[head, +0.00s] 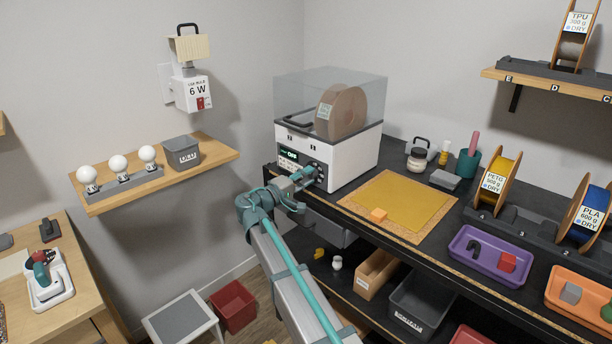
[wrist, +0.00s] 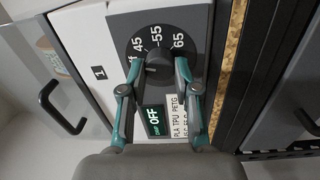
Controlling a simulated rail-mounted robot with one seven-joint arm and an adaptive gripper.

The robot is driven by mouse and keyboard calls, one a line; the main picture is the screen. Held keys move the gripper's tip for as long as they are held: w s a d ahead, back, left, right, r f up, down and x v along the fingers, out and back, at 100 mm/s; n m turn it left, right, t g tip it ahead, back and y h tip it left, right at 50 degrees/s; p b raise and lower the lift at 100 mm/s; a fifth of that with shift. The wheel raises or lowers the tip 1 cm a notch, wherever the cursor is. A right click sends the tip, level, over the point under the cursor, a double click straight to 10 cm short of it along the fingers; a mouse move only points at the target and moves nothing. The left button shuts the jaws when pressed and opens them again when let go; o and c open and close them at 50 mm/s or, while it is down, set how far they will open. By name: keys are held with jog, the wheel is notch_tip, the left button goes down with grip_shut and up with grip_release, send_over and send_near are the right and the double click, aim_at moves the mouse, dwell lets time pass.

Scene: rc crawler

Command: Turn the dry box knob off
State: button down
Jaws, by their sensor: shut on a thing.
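The dry box (head: 345,158) is a white unit with a clear lid and a brown spool inside, standing at the back left end of the dark bench. A small display (wrist: 154,119) beside the dial reads OFF in light letters. My gripper (wrist: 159,72) has one teal finger on each side of the knob and is shut on it. In the head view my gripper (head: 311,174) is at the dry box's front panel and hides the knob.
A black handle (wrist: 60,107) stands out from the clear lid, left of the panel in the wrist view. A yellow mat (head: 400,203) with a small orange block lies right of the dry box. A wall shelf (head: 215,160) with bulbs hangs to the left.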

jog(key=shift+n+p, duration=0.6)
jog(key=shift+n, duration=1)
jog(key=c, duration=0.8)
grip_release()
jog(key=v, duration=1.2)
